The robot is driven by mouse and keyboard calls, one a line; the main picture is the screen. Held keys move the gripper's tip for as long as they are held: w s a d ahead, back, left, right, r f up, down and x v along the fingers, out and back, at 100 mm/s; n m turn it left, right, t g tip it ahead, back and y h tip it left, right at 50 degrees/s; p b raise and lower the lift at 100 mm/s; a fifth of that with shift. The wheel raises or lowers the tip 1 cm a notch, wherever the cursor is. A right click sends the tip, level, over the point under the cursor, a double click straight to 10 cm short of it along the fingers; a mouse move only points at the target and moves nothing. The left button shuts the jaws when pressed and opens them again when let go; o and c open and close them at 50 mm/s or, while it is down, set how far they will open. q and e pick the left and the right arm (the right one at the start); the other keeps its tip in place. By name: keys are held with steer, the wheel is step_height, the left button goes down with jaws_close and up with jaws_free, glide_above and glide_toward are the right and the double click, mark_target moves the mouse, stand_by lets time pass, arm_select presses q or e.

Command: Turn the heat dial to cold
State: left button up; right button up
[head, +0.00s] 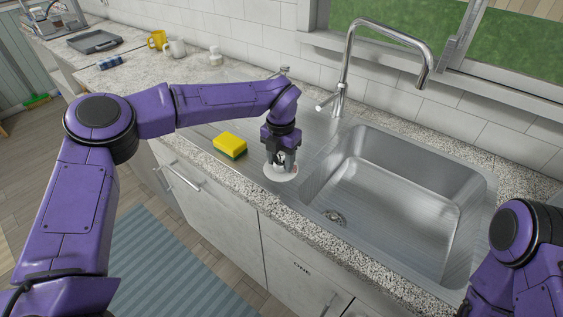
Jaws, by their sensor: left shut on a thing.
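A round, pale dial (282,176) sits on the steel ledge to the left of the sink basin. My left gripper (280,160) points down over it and is shut on its raised middle part. The fingers hide most of that middle part, so I cannot read which way the dial is turned. Only part of my right arm shows at the lower right; its gripper is out of view.
A yellow and green sponge (230,145) lies on the ledge just left of my left gripper. The tall faucet (348,75) rises behind the empty sink basin (390,200). Yellow (157,39) and white (175,48) mugs stand on the far counter.

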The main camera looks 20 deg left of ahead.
mark_target(280, 160)
arm_select(q)
steer(key=shift+w+r+n+b, duration=0.1)
steer(key=shift+n+b, duration=0.25)
steer(key=shift+n, duration=0.45)
steer(key=o, duration=1.1)
steer(key=shift+c, duration=0.2)
step_height(280, 160, up, 10)
steer(key=b, duration=0.1)
steer(key=shift+s+r, duration=0.2)
steer(key=shift+r, duration=0.05)
steer(key=shift+r, duration=0.1)
